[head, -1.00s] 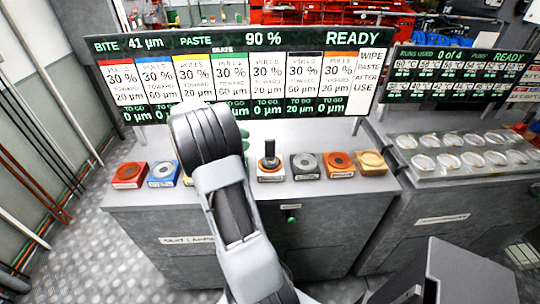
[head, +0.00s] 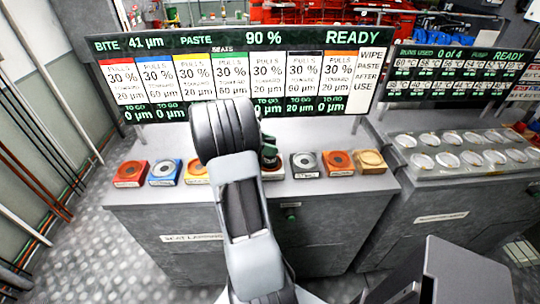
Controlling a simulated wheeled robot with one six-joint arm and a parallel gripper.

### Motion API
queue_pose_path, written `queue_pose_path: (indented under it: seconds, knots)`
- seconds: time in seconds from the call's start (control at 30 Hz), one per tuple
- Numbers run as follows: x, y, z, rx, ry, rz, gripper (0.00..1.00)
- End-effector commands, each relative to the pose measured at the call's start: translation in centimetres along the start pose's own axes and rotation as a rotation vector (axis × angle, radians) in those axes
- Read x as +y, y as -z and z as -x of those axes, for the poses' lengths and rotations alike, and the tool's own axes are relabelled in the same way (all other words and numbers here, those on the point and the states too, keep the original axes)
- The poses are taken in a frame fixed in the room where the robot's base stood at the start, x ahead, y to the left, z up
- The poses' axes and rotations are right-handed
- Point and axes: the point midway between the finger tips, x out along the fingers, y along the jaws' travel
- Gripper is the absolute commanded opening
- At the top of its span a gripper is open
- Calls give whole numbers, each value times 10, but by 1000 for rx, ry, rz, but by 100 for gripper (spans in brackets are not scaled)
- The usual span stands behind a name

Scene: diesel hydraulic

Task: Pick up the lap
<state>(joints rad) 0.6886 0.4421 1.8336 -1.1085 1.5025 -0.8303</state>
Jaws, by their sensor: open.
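The lap, a dark upright knob on the white-sided seat block (head: 273,174), is now mostly or wholly hidden behind my gripper and arm. A small dark green part of my gripper (head: 268,150) shows just right of my arm link, over that block. My gripper is open. The fingers are largely covered, so I cannot tell whether they are around the lap or touching it.
Along the bench front (head: 150,200) sit a red block (head: 130,174), a blue block (head: 164,173), a yellow block (head: 196,171), a black-and-grey block (head: 305,165), an orange-red block (head: 338,163) and a tan block (head: 370,161). A sign board (head: 250,75) stands behind. Glass dishes (head: 451,138) lie right.

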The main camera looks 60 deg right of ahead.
Motion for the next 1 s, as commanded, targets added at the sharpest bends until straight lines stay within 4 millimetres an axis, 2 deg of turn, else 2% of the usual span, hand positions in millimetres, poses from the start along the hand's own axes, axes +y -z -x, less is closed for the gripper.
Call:
queue_pose_path:
  seconds: [0.17,0.63,1.0]
  knots:
    - [0,0,0,0,0,0,44]
    - [0,0,0,0,0,0,0]
    - [0,-1,1,-1,0,-1,0]
